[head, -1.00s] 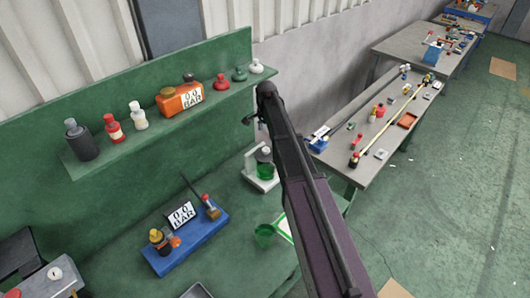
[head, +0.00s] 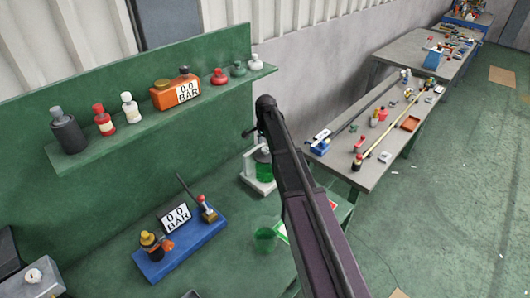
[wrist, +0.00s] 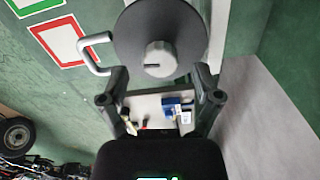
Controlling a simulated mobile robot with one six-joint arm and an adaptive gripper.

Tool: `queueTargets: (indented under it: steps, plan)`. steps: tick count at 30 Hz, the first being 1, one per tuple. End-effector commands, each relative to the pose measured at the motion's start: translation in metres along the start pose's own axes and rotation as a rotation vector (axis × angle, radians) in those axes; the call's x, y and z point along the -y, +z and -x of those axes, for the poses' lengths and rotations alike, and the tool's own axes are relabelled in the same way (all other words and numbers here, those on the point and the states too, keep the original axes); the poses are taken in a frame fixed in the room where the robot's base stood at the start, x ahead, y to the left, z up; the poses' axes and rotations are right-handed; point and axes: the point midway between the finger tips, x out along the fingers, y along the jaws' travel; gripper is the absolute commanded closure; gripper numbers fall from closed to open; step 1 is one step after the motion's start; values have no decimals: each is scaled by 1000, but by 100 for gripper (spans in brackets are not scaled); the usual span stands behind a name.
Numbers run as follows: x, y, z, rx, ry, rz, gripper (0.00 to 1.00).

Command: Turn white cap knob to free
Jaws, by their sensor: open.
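In the wrist view, a pale grey-white knob (wrist: 160,58) sits at the middle of a dark round disc (wrist: 135,35). A pale bent handle (wrist: 92,55) stands at the disc's left. My gripper (wrist: 158,95) is open, its two dark fingers apart below the knob in the picture, with nothing between them. I cannot tell whether the fingers touch the disc. In the head view my arm hides the gripper's fingers. White caps there include one at the shelf's right end (head: 256,62), one on a bottle (head: 129,107) and a dial on a grey box (head: 33,276).
The green shelf (head: 165,122) holds several bottles and an orange 0.0 BAR gauge box (head: 163,96). Below are a blue gauge base (head: 190,240) and a green cup (head: 265,240). A grey bench (head: 375,175) with tools stands right; floor beyond is open.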

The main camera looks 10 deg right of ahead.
Motion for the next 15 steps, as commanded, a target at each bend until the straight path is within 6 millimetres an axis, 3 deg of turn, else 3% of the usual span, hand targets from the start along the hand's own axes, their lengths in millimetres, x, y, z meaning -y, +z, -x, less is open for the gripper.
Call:
queueTargets:
  steps: [4, 15]
  plan:
    - [0, 0, -10, 0, 0, 0, 18]
    - [0, 1, -13, 0, 0, 1, 18]
